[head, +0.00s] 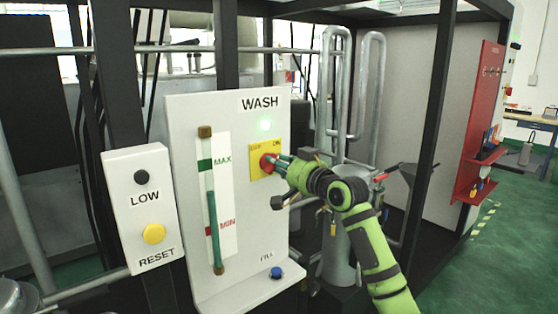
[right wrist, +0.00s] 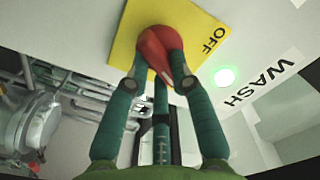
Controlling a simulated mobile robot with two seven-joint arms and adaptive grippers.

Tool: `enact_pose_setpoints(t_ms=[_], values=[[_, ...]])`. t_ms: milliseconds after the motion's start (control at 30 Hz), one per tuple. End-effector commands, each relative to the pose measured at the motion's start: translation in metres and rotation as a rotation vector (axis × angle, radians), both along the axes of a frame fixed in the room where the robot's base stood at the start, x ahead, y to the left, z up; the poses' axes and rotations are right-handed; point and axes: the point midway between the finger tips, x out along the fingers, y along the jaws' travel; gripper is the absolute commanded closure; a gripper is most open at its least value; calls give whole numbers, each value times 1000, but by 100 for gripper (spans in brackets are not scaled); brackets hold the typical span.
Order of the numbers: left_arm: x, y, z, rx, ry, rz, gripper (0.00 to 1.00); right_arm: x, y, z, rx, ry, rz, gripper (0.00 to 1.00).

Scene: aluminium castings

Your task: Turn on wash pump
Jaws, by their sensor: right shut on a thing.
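The WASH panel (head: 232,260) is a white upright board. A yellow plate (head: 257,174) on it carries a red rotary knob (head: 265,163); ON is readable at its upper right in the head view. In the right wrist view the plate (right wrist: 125,40) shows OFF, and the knob (right wrist: 152,42) sits between my fingers. My right gripper (head: 272,162) is shut on the knob, with fingertips on both sides (right wrist: 161,68). A green lamp (head: 265,125) glows above the plate and also shows in the right wrist view (right wrist: 225,77). The knob's exact pointing is hard to tell. My left gripper is out of view.
A sight tube (head: 213,225) with MAX and MIN marks stands left of the knob, and a blue FILL button (head: 276,272) sits below. A smaller box (head: 140,205) has a black LOW button and a yellow RESET button. Black frame posts and bent pipes (head: 370,100) stand nearby.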

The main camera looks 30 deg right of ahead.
Motion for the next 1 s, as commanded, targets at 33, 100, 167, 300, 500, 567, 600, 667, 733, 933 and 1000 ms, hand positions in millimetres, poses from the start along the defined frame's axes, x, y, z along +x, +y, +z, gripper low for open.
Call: enact_pose_setpoints(t_ms=[33, 100, 167, 300, 500, 567, 600, 667, 733, 933, 1000], values=[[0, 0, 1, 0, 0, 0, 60, 0, 0, -1, 10, 3, 1, 100], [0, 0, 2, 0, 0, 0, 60, 0, 0, -1, 18, 3, 1, 100], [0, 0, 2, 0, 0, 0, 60, 0, 0, -1, 21, 3, 1, 100], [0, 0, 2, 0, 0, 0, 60, 0, 0, -1, 24, 4, 1, 100], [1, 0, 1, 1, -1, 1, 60, 0, 0, -1, 24, 3, 2, 100], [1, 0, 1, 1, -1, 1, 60, 0, 1, -1, 24, 3, 2, 56], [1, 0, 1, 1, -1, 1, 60, 0, 1, -1, 24, 3, 2, 52], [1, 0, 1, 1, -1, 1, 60, 0, 0, -1, 23, 3, 2, 52], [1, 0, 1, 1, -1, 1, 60, 0, 0, -1, 22, 3, 2, 52], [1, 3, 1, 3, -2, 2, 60, -1, 0, -1, 21, 3, 1, 52], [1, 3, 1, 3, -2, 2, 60, -5, -1, -1, 20, 2, 0, 52]])
